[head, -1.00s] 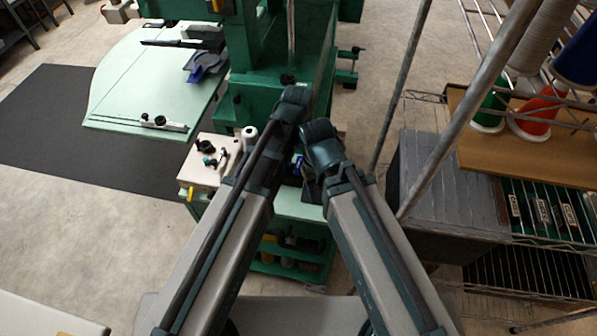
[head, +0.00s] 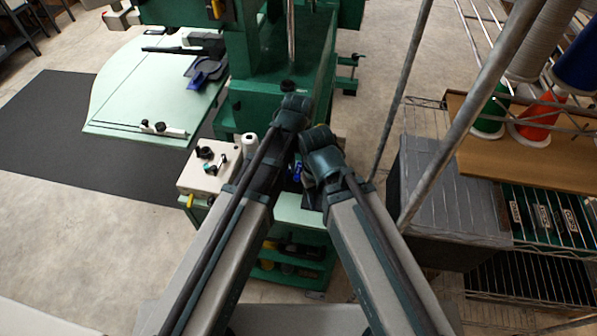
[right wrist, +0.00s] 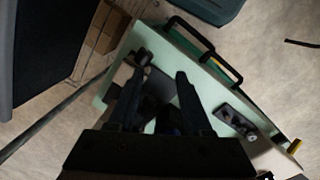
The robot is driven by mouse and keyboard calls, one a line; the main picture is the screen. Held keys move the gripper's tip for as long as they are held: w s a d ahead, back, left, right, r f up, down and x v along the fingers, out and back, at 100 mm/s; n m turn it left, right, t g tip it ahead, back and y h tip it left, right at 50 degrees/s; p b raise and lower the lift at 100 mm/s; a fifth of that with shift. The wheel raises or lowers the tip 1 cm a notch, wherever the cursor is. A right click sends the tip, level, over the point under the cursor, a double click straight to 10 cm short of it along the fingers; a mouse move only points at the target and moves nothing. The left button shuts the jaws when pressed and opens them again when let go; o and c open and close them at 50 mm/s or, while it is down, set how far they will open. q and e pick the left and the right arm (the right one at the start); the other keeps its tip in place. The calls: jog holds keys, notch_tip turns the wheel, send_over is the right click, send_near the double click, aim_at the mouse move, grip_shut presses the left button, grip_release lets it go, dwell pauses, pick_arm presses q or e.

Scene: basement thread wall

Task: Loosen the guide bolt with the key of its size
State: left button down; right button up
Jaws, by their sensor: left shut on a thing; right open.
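My left gripper (head: 296,178) is in the shadow between my two forearms in the head view, in front of the green machine (head: 275,105). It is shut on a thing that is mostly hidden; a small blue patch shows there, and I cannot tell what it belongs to. My right gripper (right wrist: 160,73) is open in the right wrist view, its two dark fingers apart over a pale green top (right wrist: 172,45). Between the fingers it is dark, with a dim bluish shape low down. I cannot make out the guide bolt or a key in either view.
A white control box (head: 198,180) with black knobs stands left of my left forearm. A pale green table (head: 140,85) carries a blue scoop-like thing (head: 207,72). At right are a grey post (head: 470,110), a grey box (head: 432,190) and a wire shelf with thread cones (head: 535,115).

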aim_at(299, 169)
pick_arm(q)
jog(key=shift+r, duration=0.15)
jog(key=shift+r+p, duration=3)
jog(key=shift+p, duration=0.1)
